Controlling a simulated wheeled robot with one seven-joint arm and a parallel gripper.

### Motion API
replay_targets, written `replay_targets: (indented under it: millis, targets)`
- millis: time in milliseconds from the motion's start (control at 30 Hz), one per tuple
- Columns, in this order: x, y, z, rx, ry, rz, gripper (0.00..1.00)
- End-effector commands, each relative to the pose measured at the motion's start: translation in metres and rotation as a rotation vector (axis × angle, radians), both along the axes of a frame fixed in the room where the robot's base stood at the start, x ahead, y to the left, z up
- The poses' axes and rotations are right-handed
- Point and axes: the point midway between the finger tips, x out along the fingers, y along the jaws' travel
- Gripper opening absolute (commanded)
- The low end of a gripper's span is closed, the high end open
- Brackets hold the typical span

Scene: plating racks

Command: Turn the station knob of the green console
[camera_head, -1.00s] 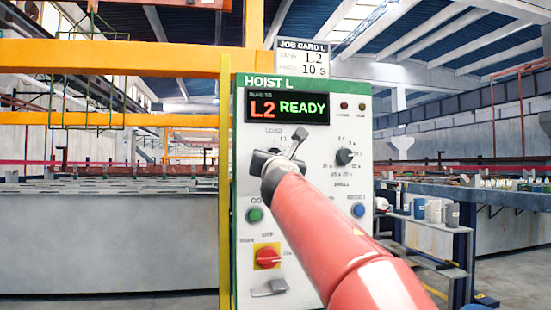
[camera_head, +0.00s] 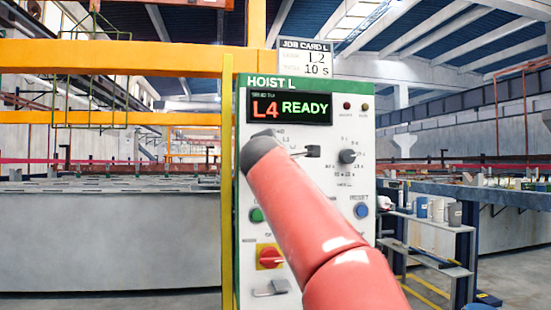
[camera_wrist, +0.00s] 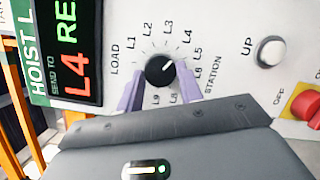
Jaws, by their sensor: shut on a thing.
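The green-edged console (camera_head: 337,200), headed HOIST L, stands ahead of me. Its display (camera_head: 290,107) reads L4 READY. The round black station knob (camera_wrist: 160,70) sits in the wrist view amid a ring of labels from L1 to L9. Its white pointer aims up and right, about at L4. My gripper (camera_wrist: 159,80) is shut on the knob, with one purple finger on either side.
A dwell knob (camera_head: 347,156), a blue reset button (camera_head: 361,210), a green button (camera_head: 257,214) and a red stop switch (camera_head: 269,257) are on the same panel. The job card (camera_head: 305,58) above reads L2 and 10 s. A yellow post (camera_head: 227,180) stands at the console's left.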

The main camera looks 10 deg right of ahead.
Motion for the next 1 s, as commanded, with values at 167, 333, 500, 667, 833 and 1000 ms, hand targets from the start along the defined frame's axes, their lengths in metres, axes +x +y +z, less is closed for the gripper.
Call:
replay_targets:
  millis: [167,333,500,667,833,1000]
  targets:
    - [0.0004,-0.0004,0.0018,0.170,-0.001,-0.001,0.14]
    - [0.0005,-0.0002,0.0033,0.332,-0.002,0.000,0.14]
    - [0.0006,-0.0009,0.0042,0.490,-0.002,-0.001,0.14]
    - [0.0010,-0.0014,0.0047,0.608,-0.001,-0.002,0.14]
    - [0.0014,-0.0035,0.0060,0.697,-0.004,-0.005,0.14]
    - [0.0016,-0.0053,0.0063,0.761,-0.005,-0.007,0.14]
